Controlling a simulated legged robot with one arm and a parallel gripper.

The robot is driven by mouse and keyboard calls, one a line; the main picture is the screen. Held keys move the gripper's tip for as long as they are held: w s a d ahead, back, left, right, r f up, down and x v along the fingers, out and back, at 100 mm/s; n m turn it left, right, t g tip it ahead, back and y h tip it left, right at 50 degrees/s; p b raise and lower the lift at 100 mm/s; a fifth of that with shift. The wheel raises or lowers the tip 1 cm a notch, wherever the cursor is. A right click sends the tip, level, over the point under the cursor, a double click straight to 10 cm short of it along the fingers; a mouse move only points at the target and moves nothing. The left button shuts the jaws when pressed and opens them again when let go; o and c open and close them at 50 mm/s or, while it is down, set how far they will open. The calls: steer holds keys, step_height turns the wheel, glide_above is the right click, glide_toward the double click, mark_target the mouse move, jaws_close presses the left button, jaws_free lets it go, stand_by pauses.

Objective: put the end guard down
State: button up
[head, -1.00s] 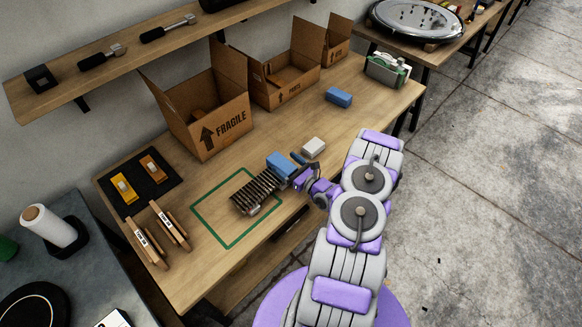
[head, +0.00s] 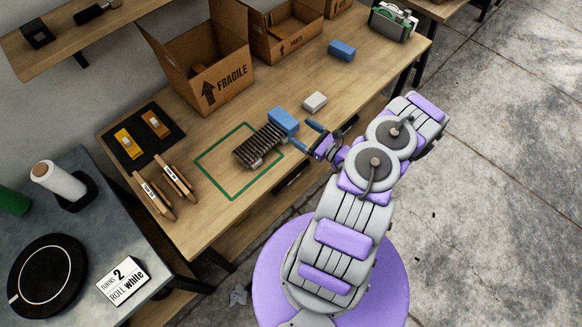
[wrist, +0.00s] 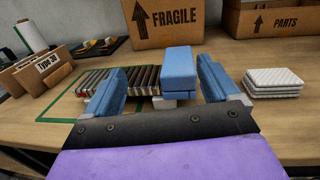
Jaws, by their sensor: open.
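A blue block (head: 284,121), which looks like the end guard, sits at the right end of a dark ribbed stack (head: 259,146) on the wooden bench. In the wrist view the blue block (wrist: 179,62) rests upright over a pale grey base, in front of the ribbed stack (wrist: 137,82). My gripper (head: 329,134) is open and empty to the right of the block, with a gap between them. In the wrist view its two blue fingers stand either side of the block in the picture, nearer the camera. The block's far side is hidden.
A green outline (head: 222,190) surrounds much of the stack. A white block (head: 315,102) lies nearby and a second blue block (head: 341,50) farther back. A FRAGILE box (head: 215,75) stands behind. Wooden holders (head: 165,185) stand left. Bench space between the blue blocks is mostly clear.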

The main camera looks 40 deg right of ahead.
steer(key=w+a+r+n+g+y, duration=0.2)
steer(key=a+r+n+g+y, duration=0.2)
steer(key=a+r+n+y, duration=0.4)
steer(key=w+a+r+n+g+y, duration=0.25)
steer(key=a+r+n+g, duration=0.3)
steer(key=a+r, duration=0.55)
steer(key=s+a+r+n+g+y, duration=0.1)
steer(key=s+a+r+n+g, duration=0.15)
steer(key=a, duration=0.25)
steer(key=s+a+r+n+g, duration=0.2)
steer(key=a+n+g, duration=0.1)
steer(key=a, duration=0.2)
steer(key=s+a+r+n+g+h, duration=0.2)
steer(key=s+a+n+g+h, duration=0.15)
steer(key=s, duration=0.35)
steer(key=s+a+r+n+g+h, duration=0.3)
steer(key=s+n+g, duration=0.1)
steer(key=s+n, duration=0.15)
steer(key=s+d+r+n+t+h, duration=0.2)
steer(key=s+d+n+h, duration=0.3)
steer(key=s+h, duration=0.3)
steer(key=s+r, duration=0.1)
steer(key=s, duration=0.2)
steer(key=shift+d+r+t+h, duration=0.15)
steer(key=shift+d+t+h, duration=0.15)
steer(key=shift+d+t, duration=0.1)
steer(key=shift+c, duration=0.3)
